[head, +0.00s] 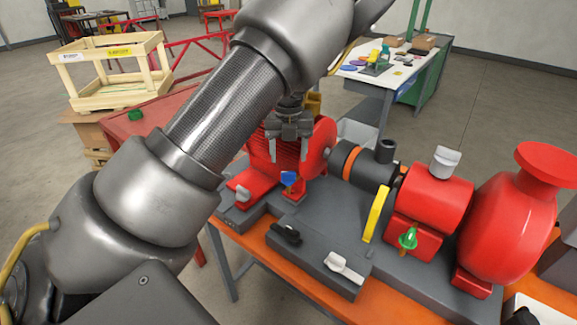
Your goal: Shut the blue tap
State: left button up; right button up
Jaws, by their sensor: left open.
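The blue tap (289,179) is a small blue handle low in front of the red finned motor (318,150) on the pump skid (330,228). My left gripper (289,158) hangs with its fingers pointing down, just above the blue tap. Its two fingers are apart with nothing seen between them. In this view the tap shows just below the fingertips, and I cannot tell whether they touch it. My left arm crosses the picture from lower left to top centre and hides part of the skid's left end. My right gripper is not in view.
Nearby on the skid are a white handle (243,193), a black handle (286,233), a larger white handle (343,267), a green tap (407,239) and a yellow upright piece (375,214). The red pump body (508,225) stands at right. A wooden crate (110,66) is behind left.

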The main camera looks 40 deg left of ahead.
aim_at(288, 171)
pick_arm(q)
jog(key=shift+f+p, duration=0.45)
jog(key=shift+f, duration=2.3)
jog(key=c, duration=1)
jog(key=shift+m, duration=0.4)
jog(key=m, duration=0.3)
jog(key=shift+m+b, duration=0.3)
jog(key=shift+b, duration=0.05)
jog(key=shift+r+m+b, duration=0.1)
jog(key=shift+m+b, duration=0.25)
jog(key=shift+m, duration=1.55)
